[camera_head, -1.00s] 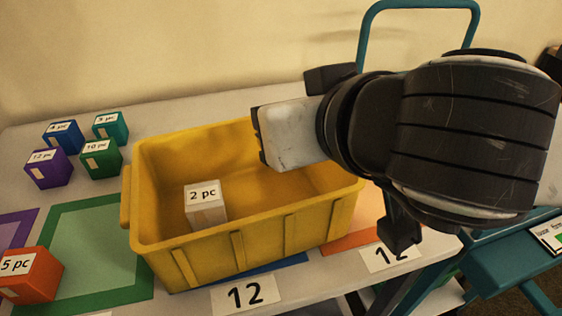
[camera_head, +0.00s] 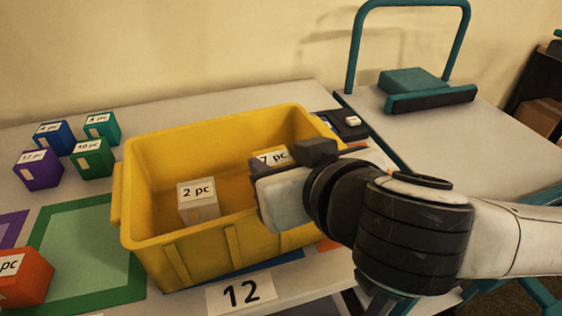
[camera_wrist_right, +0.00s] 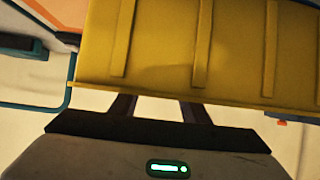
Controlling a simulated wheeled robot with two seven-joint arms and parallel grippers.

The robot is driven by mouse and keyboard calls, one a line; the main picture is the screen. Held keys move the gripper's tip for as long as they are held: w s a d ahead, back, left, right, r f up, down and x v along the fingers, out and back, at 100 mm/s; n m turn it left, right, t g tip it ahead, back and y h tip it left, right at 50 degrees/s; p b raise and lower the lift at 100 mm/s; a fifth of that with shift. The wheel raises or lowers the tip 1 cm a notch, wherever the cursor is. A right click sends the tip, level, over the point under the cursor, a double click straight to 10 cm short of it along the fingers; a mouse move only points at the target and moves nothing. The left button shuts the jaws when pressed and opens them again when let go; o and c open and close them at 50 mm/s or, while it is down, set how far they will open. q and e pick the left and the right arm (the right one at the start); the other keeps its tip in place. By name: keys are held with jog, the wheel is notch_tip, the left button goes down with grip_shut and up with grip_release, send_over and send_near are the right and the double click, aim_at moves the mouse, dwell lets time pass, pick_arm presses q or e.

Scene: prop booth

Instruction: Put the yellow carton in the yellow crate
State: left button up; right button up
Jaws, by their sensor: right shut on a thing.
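The yellow crate (camera_head: 185,243) stands on the table in the middle of the head view, and its ribbed wall (camera_wrist_right: 190,45) fills the top of the wrist view. My right gripper (camera_head: 276,167) is at the crate's right end, shut on the yellow carton (camera_head: 268,153) labelled "7 pc". The carton shows just behind the gripper, over or inside the crate; most of it is hidden, and I cannot tell if it touches the floor. In the wrist view the fingers (camera_wrist_right: 160,108) run up behind the crate wall, which hides their tips and the carton. My left gripper is not in view.
A white "2 pc" carton (camera_head: 198,204) stands inside the crate. Blue, teal, green and purple (camera_head: 38,172) cartons stand at the left, and an orange one (camera_head: 25,278) at the front left. A teal-framed cart (camera_head: 430,125) is at the right.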

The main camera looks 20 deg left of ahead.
pick_arm(q)
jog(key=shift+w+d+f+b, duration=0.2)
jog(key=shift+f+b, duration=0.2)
jog(key=shift+b, duration=0.3)
pick_arm(e)
jog(key=shift+f, duration=0.5)
jog(key=shift+r, duration=0.1)
jog(key=o, duration=1.1)
pick_arm(q)
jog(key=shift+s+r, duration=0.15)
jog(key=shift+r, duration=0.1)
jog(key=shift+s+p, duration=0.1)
jog(key=shift+p, duration=0.2)
pick_arm(e)
jog(key=shift+r, duration=0.1)
